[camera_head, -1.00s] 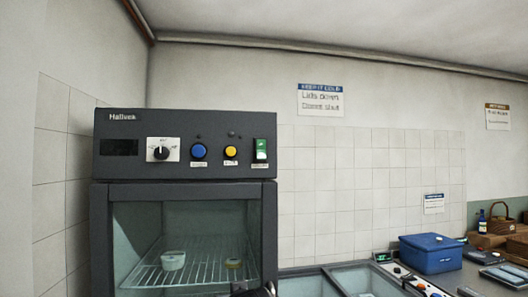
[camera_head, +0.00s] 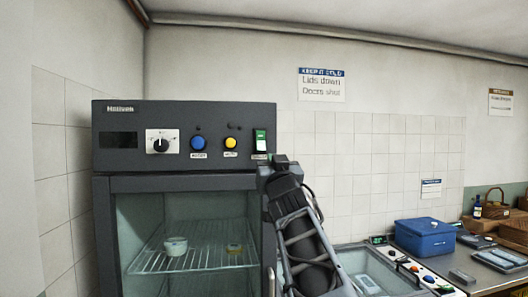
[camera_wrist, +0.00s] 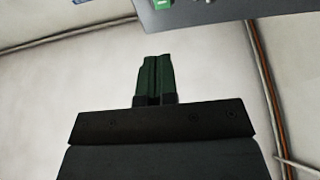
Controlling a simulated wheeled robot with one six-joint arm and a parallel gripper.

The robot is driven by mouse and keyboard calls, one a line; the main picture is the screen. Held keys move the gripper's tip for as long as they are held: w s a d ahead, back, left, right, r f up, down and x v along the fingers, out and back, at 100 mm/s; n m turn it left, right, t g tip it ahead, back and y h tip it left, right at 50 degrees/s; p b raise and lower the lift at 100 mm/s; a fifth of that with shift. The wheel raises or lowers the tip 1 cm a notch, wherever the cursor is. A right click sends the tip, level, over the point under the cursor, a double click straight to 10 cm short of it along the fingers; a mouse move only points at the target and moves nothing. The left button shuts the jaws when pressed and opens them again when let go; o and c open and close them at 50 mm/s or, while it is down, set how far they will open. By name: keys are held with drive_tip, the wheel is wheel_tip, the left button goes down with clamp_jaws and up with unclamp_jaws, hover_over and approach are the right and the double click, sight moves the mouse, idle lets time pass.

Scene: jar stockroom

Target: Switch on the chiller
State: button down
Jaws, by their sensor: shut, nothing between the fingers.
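The chiller (camera_head: 184,110) is a dark grey cabinet with a glass door and a control panel along its top. Its panel carries a dark display (camera_head: 118,140), a black knob on a white plate (camera_head: 162,142), a blue button (camera_head: 198,143), a yellow button (camera_head: 230,142) and a green and white rocker switch (camera_head: 260,141). The green of the switch (camera_wrist: 163,3) also shows at the top edge of the wrist view. My gripper (camera_head: 281,158) is raised just right of and slightly below the switch. In the wrist view its dark green fingers (camera_wrist: 153,58) are together and empty, apart from the panel.
Two small pots stand on the wire shelf (camera_head: 190,262) behind the glass. To the right are a glass-topped chest (camera_head: 375,270), a blue box (camera_head: 425,238) and a basket (camera_head: 496,203). The tiled wall (camera_head: 340,160) behind is clear apart from signs.

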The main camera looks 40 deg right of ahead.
drive_tip(key=p, duration=0.4)
approach(262, 146)
wheel_tip(262, 146, up, 5)
drive_tip(key=w+d, duration=0.1)
drive_tip(key=w, duration=0.1)
drive_tip(key=shift+w+d+f, duration=0.5)
drive_tip(key=shift+w+f, duration=0.3)
drive_tip(key=shift+w, duration=0.1)
drive_tip(key=shift+w+d+f+p, duration=0.15)
drive_tip(key=shift+w+d+p, duration=0.1)
drive_tip(key=shift+w, duration=0.1)
drive_tip(key=shift+w+d+f+p, duration=0.1)
drive_tip(key=shift+w+f+p, duration=0.1)
drive_tip(key=shift+w, duration=0.15)
